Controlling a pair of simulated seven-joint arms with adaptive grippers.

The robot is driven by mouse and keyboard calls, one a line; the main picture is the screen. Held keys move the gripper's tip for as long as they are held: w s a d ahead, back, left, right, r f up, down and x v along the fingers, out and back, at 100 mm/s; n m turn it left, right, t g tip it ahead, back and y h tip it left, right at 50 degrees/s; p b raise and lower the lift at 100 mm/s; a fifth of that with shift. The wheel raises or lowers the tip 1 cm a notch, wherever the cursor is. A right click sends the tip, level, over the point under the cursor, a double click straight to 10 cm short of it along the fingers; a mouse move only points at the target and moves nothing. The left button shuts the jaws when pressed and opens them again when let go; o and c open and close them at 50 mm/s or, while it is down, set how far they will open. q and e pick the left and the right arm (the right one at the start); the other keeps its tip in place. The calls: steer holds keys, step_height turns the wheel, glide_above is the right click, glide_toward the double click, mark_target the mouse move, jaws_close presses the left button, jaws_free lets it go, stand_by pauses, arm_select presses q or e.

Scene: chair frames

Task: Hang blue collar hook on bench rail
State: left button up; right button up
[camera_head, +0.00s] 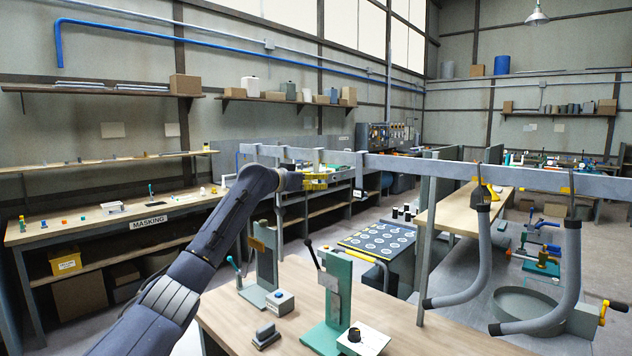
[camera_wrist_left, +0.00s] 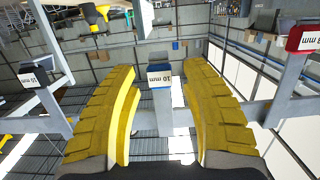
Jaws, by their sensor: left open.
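My left gripper (camera_head: 318,181) has yellow fingers and is at the grey rail (camera_head: 430,168), left of the picture's middle. In the left wrist view, my left gripper (camera_wrist_left: 160,105) is open, with one finger on each side of the blue collar hook (camera_wrist_left: 162,75). The hook has a blue band and a "10 mm" label. A gap shows between each finger and the hook. The rail (camera_wrist_left: 95,120) crosses behind the fingers. I cannot tell whether the hook bears on the rail. My right gripper is not in view.
A black-collared labelled piece (camera_wrist_left: 35,78) and a red-collared one (camera_wrist_left: 305,38) flank the fingers. Two curved grey tubes (camera_head: 484,255) hang to the right. Green fixtures (camera_head: 330,300) stand on the wooden bench (camera_head: 450,338) below.

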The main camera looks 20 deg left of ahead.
arm_select(q)
steer(key=f+v, duration=0.1)
steer(key=v, duration=0.6)
steer(key=shift+r, duration=0.45)
stand_by(0.8)
